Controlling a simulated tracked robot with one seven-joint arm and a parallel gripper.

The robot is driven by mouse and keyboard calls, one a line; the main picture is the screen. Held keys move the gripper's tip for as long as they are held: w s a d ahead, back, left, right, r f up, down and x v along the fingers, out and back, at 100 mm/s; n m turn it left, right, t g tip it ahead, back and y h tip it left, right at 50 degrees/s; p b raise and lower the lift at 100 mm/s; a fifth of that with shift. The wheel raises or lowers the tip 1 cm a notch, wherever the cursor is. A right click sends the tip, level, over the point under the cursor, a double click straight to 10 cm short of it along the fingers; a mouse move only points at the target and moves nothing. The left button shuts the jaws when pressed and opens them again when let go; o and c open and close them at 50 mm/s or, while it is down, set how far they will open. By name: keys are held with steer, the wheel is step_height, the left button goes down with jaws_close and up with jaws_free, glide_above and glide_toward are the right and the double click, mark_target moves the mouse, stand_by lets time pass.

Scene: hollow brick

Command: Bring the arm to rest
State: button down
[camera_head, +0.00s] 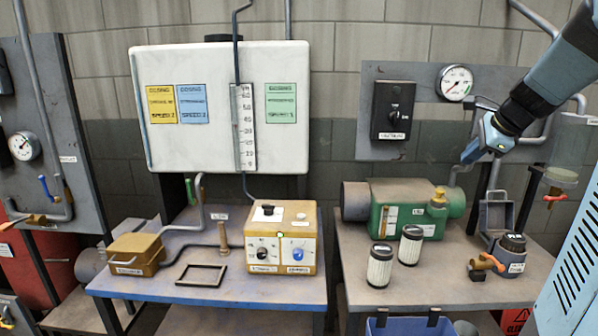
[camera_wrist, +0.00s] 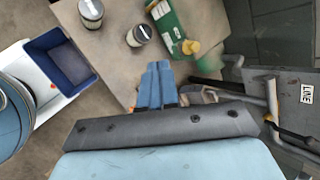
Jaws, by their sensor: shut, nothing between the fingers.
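My gripper (camera_head: 483,150) is at the right of the head view, at the end of my blue and black arm. It hangs in the air in front of the grey gauge panel, above the right-hand table. In the wrist view its two blue fingers (camera_wrist: 157,88) lie side by side, closed together. They hold nothing.
Below my gripper, the right-hand table (camera_head: 450,285) holds two white filter cartridges (camera_head: 380,265), a green pump (camera_head: 405,208), an open grey box (camera_head: 495,215) and a dark jar (camera_head: 512,250). Pipes and a gauge (camera_head: 456,83) are close behind. A blue bin (camera_head: 410,326) stands in front.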

steer(key=s+a+f+n+g+h, duration=0.1)
steer(key=s+a+f+n, duration=0.1)
steer(key=s+a+n, duration=0.7)
steer(key=s+a+f+n+h, duration=0.1)
steer(key=s+a+f+n, duration=0.2)
steer(key=s+a+n, duration=0.6)
steer(key=s+n, duration=0.3)
steer(key=s, duration=0.3)
steer(key=shift+s+a+g, duration=0.15)
steer(key=shift+a+g, duration=0.25)
steer(key=shift+s, duration=0.1)
